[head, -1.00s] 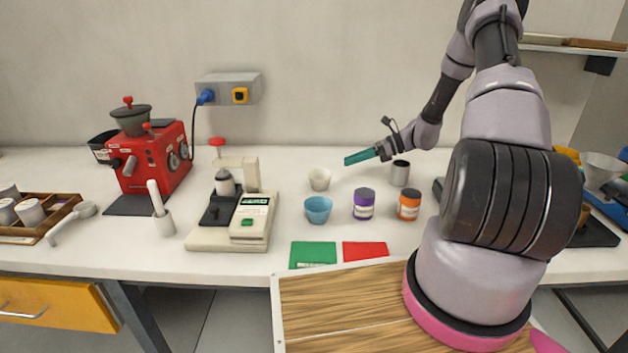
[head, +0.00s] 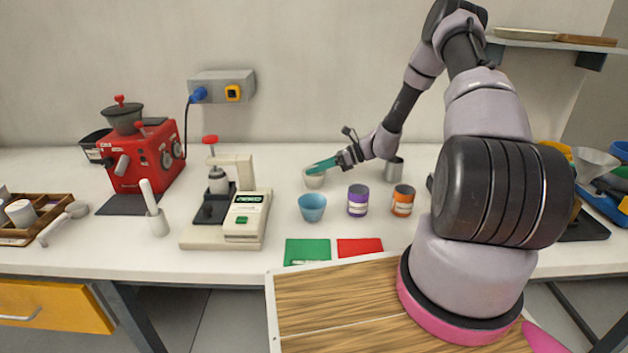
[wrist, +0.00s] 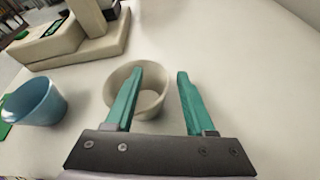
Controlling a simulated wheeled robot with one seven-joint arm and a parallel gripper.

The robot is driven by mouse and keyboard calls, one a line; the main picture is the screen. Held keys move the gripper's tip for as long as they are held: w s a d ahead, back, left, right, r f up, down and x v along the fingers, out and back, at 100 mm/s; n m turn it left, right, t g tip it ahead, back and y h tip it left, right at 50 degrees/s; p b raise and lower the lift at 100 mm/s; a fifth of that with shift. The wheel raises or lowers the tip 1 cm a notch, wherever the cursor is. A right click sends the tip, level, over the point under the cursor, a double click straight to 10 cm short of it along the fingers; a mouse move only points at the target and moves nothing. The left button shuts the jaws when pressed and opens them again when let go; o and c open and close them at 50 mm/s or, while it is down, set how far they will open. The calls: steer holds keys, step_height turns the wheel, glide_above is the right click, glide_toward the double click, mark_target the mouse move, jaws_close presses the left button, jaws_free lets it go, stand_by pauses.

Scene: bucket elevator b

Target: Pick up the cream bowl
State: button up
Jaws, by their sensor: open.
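The cream bowl (head: 314,181) stands upright on the white bench, behind the blue bowl (head: 312,207). My gripper (head: 312,167) is at the cream bowl, and its teal fingers cover part of the bowl's rim in the head view. In the wrist view my gripper (wrist: 158,82) is open with nothing held. The cream bowl (wrist: 152,101) shows partly between the fingers and partly beyond the left one. The left finger overlaps the bowl's opening; the right finger is clear of its right side. I cannot tell whether a finger touches it.
The blue bowl (wrist: 36,101) is left of the cream bowl in the wrist view. A scale-like device (head: 240,215) is left. Bench behind the bowl is clear.

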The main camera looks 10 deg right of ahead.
jaws_close()
